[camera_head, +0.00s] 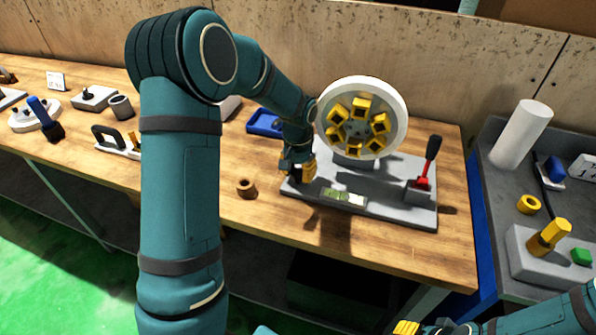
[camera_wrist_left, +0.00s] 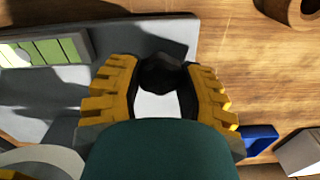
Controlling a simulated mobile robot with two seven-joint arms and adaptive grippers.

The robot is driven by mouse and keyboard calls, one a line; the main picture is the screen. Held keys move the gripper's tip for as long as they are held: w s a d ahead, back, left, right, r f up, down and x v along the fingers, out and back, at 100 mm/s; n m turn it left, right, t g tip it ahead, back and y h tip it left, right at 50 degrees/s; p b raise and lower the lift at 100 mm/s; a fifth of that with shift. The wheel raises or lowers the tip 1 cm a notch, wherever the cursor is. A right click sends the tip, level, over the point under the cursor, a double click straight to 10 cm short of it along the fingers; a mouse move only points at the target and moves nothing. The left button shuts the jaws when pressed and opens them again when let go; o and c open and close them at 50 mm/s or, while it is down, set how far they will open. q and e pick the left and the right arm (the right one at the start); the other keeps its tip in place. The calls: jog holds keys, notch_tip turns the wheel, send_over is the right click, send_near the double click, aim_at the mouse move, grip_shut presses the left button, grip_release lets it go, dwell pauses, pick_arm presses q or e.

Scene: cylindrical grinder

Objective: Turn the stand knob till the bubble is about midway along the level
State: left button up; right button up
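My left gripper (camera_head: 299,172) is low at the front left corner of the grey stand base (camera_head: 393,205). In the left wrist view, the yellow fingers of my left gripper (camera_wrist_left: 163,82) stand on either side of the dark stand knob (camera_wrist_left: 166,70). Whether the pads press on it is unclear. In the head view the gripper mostly covers the knob. The level (camera_head: 337,195) lies on the base's front edge, green at its left, pale at its right. The wrist view shows part of the level (camera_wrist_left: 66,47), with a pale bubble away from the knob-side end. My right gripper (camera_head: 405,327) barely shows at the bottom edge.
A white wheel (camera_head: 396,95) with yellow blocks stands on the base. A red-and-black lever (camera_head: 424,178) is at its right. A brown ring (camera_head: 246,187) and a blue tray (camera_head: 264,123) lie nearby. A darker side table (camera_head: 490,140) is at right.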

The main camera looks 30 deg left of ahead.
aim_at(298, 172)
pick_arm(q)
jog(key=n+p, duration=0.1)
jog(key=n, duration=0.2)
jog(key=shift+n, duration=0.9)
jog(key=o, duration=1.2)
jog(key=shift+r, duration=0.1)
notch_tip(298, 172, up, 12)
